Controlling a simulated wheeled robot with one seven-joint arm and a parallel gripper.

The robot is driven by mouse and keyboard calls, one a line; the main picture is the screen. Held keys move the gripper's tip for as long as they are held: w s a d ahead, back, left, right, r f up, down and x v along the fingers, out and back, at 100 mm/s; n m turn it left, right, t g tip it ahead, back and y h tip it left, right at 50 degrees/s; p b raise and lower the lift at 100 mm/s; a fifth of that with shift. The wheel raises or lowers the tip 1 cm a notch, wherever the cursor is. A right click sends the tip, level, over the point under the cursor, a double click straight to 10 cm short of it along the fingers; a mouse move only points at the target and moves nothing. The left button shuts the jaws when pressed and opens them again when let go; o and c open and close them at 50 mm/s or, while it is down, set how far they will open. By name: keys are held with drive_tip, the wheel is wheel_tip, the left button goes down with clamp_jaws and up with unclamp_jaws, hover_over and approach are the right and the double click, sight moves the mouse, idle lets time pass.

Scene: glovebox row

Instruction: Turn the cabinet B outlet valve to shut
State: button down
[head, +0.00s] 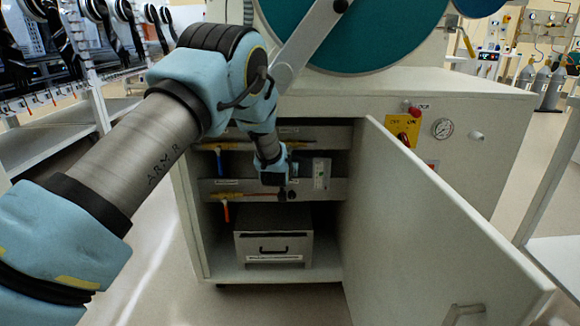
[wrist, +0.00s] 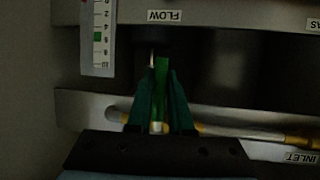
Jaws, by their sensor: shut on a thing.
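My gripper (wrist: 161,80) reaches into the open cabinet and is shut on a narrow green handle (wrist: 161,72), which stands between its two teal fingers in the wrist view. I cannot read a label naming this handle as the outlet valve, and its pivot is hidden behind the gripper. In the head view my gripper (head: 280,190) is beside the lower rail, left of the white flow gauge (head: 321,173), and its fingertips are hard to make out. The gauge (wrist: 98,38) also shows at upper left in the wrist view.
A grey drawer box (head: 273,246) stands below. The open door (head: 430,230) closes off the right side. A pipe with yellow fittings (wrist: 240,132) runs near my fingers.

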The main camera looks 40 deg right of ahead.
drive_tip(key=shift+w, duration=0.1)
drive_tip(key=c, duration=0.8)
unclamp_jaws()
drive_tip(key=shift+c, duration=0.2)
drive_tip(key=shift+a, duration=0.1)
drive_tip(key=p+v, duration=0.1)
drive_tip(key=v, duration=0.9)
drive_tip(key=shift+s+a, duration=0.25)
drive_tip(key=shift+s, duration=0.05)
